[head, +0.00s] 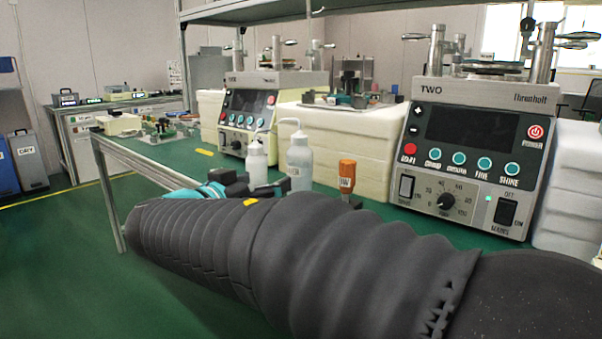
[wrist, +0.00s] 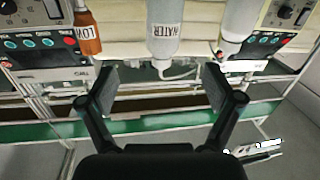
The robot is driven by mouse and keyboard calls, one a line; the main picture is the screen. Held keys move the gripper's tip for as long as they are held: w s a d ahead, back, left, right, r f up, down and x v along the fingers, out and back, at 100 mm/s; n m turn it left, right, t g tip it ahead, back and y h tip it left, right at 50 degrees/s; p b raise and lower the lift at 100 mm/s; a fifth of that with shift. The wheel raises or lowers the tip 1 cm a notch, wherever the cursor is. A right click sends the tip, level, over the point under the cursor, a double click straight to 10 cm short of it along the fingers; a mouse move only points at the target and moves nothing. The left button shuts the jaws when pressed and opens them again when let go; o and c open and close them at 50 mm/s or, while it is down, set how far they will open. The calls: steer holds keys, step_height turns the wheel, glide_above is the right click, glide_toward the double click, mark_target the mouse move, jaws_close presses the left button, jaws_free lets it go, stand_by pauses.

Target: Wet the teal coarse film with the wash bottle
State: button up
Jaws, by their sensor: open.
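The wash bottle (head: 299,163) stands upright on the green bench in the head view, pale blue with a bent spout. In the wrist view, which is upside down, the wash bottle (wrist: 164,32) carries a WATER label, and its spout end hangs just past my fingertips. My gripper (wrist: 161,88) is open, with nothing between its fingers, and faces this bottle without touching it. In the head view my dark arm crosses the foreground and hides much of my gripper. I cannot make out the teal coarse film for certain in either view.
A white bottle (head: 256,163) stands left of the wash bottle and an orange-topped bottle (head: 346,175) right of it, both close. Behind are a white block stack (head: 345,140), machine TWO (head: 468,160) and another machine (head: 248,115). An overhead shelf (head: 250,12) spans the bench.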

mark_target(299, 122)
steer(key=shift+m+t, duration=0.3)
steer(key=shift+m, duration=0.2)
steer(key=x, duration=0.3)
steer(key=r+x, duration=0.1)
steer(key=x, duration=0.1)
steer(key=p+x, duration=0.1)
steer(key=x, duration=0.2)
steer(key=shift+w+d+r, duration=0.1)
steer(key=shift+w+r, duration=0.15)
steer(key=shift+r+p+x, duration=0.2)
steer(key=shift+p+x, duration=0.6)
steer(key=shift+x, duration=1.9)
steer(key=c, duration=1.6)
step_height(299, 122, up, 10)
steer(key=shift+c, duration=0.2)
